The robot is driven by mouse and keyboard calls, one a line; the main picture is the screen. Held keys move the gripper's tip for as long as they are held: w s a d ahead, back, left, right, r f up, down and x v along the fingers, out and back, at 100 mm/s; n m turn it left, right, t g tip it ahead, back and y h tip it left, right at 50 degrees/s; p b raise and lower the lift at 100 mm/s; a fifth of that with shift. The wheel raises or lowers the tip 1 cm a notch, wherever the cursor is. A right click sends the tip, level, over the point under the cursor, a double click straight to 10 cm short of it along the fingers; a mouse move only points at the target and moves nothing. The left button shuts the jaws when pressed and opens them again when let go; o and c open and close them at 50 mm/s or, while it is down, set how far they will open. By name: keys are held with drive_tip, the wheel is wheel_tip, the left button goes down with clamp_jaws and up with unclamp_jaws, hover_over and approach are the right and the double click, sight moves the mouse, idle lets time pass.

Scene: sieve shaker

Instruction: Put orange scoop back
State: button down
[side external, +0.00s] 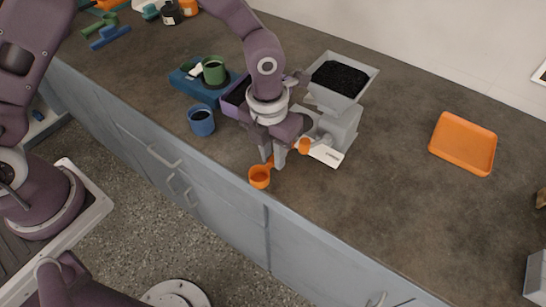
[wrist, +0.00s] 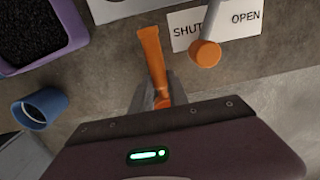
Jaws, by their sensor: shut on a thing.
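The orange scoop (side external: 260,178) is at my gripper (side external: 274,157), near the counter's front edge in the side view. Its round bowl hangs to the lower left of the fingers; I cannot tell how far it is above the counter. In the wrist view my gripper (wrist: 159,92) is shut on the scoop's orange handle (wrist: 152,48), which sticks out beyond the fingers. The bowl is mostly hidden there behind the gripper body.
A grey machine (side external: 340,125) with a dark-filled hopper stands behind my gripper. Its orange knob (wrist: 205,53) and SHUT/OPEN label are close to the handle. A purple bin (wrist: 40,30), blue cup (side external: 202,121) and blue box (side external: 188,82) are left; an orange tray (side external: 464,145) is right.

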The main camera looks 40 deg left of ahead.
drive_tip(key=shift+f, duration=0.65)
drive_tip(key=shift+f, duration=0.1)
drive_tip(key=c, duration=1.3)
unclamp_jaws()
